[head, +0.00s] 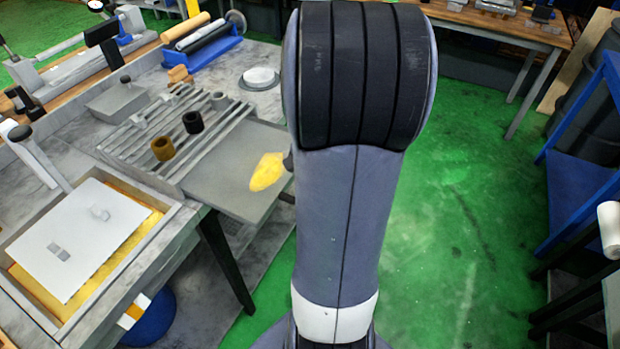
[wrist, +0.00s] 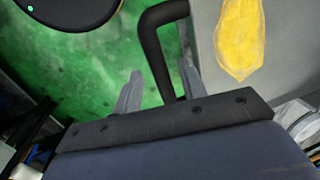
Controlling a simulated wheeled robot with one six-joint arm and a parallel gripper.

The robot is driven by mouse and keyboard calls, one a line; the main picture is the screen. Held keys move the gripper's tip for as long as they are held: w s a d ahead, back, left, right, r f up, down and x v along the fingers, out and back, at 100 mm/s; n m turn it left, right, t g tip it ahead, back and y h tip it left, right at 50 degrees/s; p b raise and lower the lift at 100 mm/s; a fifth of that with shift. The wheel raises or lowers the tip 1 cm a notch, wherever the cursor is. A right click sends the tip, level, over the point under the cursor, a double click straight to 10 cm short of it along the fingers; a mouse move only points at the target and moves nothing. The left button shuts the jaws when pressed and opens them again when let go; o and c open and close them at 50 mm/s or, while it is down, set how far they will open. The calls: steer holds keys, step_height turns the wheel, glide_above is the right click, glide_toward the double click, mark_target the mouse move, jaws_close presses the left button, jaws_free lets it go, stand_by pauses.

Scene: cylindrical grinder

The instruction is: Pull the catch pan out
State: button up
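The catch pan (head: 215,190) is a flat grey tray at the right end of the slatted rack, with a yellow patch (head: 267,172) on it. In the wrist view the pan (wrist: 215,80) is at the upper right, with the yellow patch (wrist: 240,38). Its dark, bent bar handle (wrist: 153,48) runs down between the fingers of my gripper (wrist: 160,70). The fingers are apart, with green floor visible between the left finger and the bar. The right finger is close to the bar; contact cannot be told. In the head view my arm hides the gripper.
The slatted rack (head: 150,130) holds a brown and a black ring. A framed tray with a white sheet (head: 85,235) is at lower left. A wooden table (head: 500,28) stands at the back, and a blue stand (head: 580,190) at right. Green floor (head: 460,220) is open right of my arm.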

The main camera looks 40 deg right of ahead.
step_height(320, 180, up, 10)
steer(key=s, duration=0.2)
steer(key=shift+d, duration=0.3)
steer(key=f, duration=0.3)
steer(key=w+f, duration=0.1)
steer(key=f, duration=0.3)
steer(key=w+f, duration=0.1)
steer(key=f, duration=0.2)
steer(key=shift+a+f, duration=0.35)
steer(key=shift+a, duration=0.05)
steer(key=shift+w+a, duration=0.1)
steer(key=shift+w, duration=0.35)
steer(key=shift+r, duration=0.1)
